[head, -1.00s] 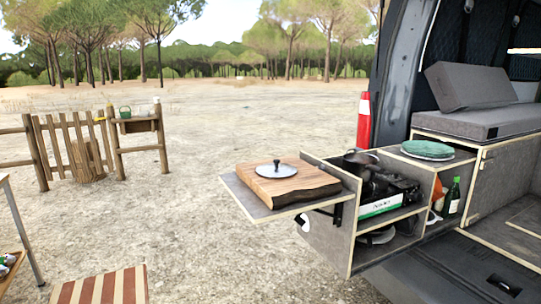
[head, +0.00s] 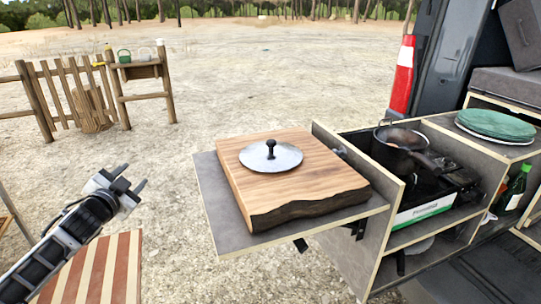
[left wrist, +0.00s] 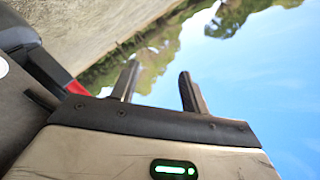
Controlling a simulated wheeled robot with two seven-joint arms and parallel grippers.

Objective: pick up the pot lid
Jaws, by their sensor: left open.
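The pot lid (head: 271,157) is a round, silvery disc with a black knob. It lies flat on a thick wooden cutting board (head: 318,190), which rests on the grey fold-out shelf (head: 211,202). My left gripper (head: 131,184) is left of the shelf in the head view, apart from the lid, open and empty. In the left wrist view its two fingers (left wrist: 160,88) stand apart with only trees and sky between and beyond them. The lid is not in the left wrist view. My right gripper is in no view.
A dark pan (head: 400,138) sits on the stove (head: 432,195) right of the shelf, behind an upright panel. Green plates (head: 497,124) and a green bottle (head: 516,187) are further right. A striped surface (head: 97,270) is below my left arm. Open ground lies behind the shelf.

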